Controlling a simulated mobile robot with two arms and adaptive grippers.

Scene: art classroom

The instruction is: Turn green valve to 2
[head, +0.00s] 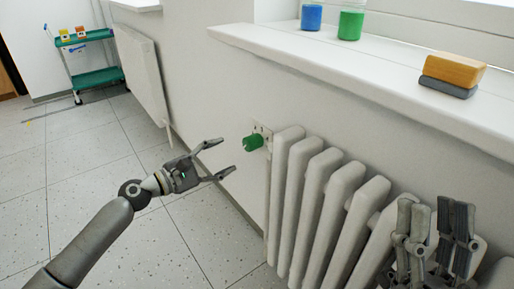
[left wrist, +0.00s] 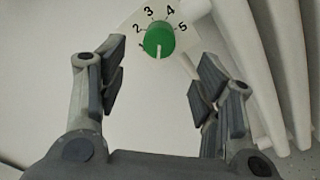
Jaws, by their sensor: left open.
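The green valve (head: 253,142) is a round knob on a white plate at the left end of the radiator. In the left wrist view the knob (left wrist: 159,40) is at top centre, with numbers up to 5 around it. A white mark on the knob points down in that view, away from the 2 at its upper left. My left gripper (head: 226,157) is open and empty, just left of the valve and apart from it. Its two fingers also show in the left wrist view (left wrist: 160,92), below the knob on either side. My right gripper (head: 436,212) is at lower right, before the radiator.
A white ribbed radiator (head: 307,190) stands right of the valve. Above it a white windowsill (head: 350,72) holds a blue jar (head: 311,17), a green jar (head: 351,24) and a wooden-backed eraser (head: 452,72). A green cart (head: 97,78) stands far left. The tiled floor between is clear.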

